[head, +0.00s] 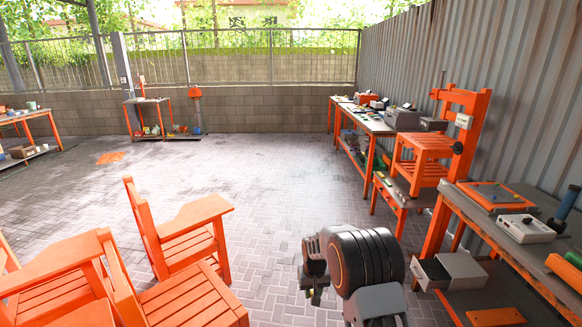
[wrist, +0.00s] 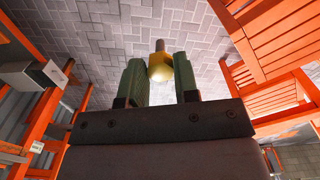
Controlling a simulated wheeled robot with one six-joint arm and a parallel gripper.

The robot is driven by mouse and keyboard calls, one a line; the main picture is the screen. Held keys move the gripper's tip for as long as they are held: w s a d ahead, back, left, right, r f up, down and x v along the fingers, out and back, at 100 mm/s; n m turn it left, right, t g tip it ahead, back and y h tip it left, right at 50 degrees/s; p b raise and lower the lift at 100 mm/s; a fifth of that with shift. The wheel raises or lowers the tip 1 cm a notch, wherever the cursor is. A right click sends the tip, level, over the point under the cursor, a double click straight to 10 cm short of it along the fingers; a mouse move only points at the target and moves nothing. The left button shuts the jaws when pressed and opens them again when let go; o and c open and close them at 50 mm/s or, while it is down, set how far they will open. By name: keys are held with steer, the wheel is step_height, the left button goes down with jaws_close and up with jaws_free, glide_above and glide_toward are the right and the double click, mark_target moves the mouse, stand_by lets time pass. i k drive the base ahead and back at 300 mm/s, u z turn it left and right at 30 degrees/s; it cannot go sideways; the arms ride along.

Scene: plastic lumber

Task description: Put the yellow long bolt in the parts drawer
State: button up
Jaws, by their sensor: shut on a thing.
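My gripper (wrist: 160,78) is shut on the yellow long bolt (wrist: 160,68) in the wrist view. The bolt sits between the green finger pads, its rounded yellow head nearest and a darker shank pointing away over the paving. In the head view my gripper (head: 316,294) hangs above the floor at the lower middle, and I cannot make out the bolt there. A grey drawer unit (head: 463,268) sits under the right workbench, to the right of my gripper. Its front drawer (head: 430,274) appears pulled out toward the aisle. The drawer's inside is too small to read.
The right workbench (head: 520,225) carries an orange tray (head: 497,195) and a white device (head: 525,228). Orange chairs (head: 185,235) crowd the lower left. A long bench (head: 367,122) stands along the metal wall. The paved floor in the middle is clear.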

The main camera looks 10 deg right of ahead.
mark_target(427, 272)
steer(key=z, duration=0.1)
steer(key=i, duration=1.85)
steer(key=z, duration=1.3)
steer(key=i, duration=1.1)
steer(key=z, duration=0.9)
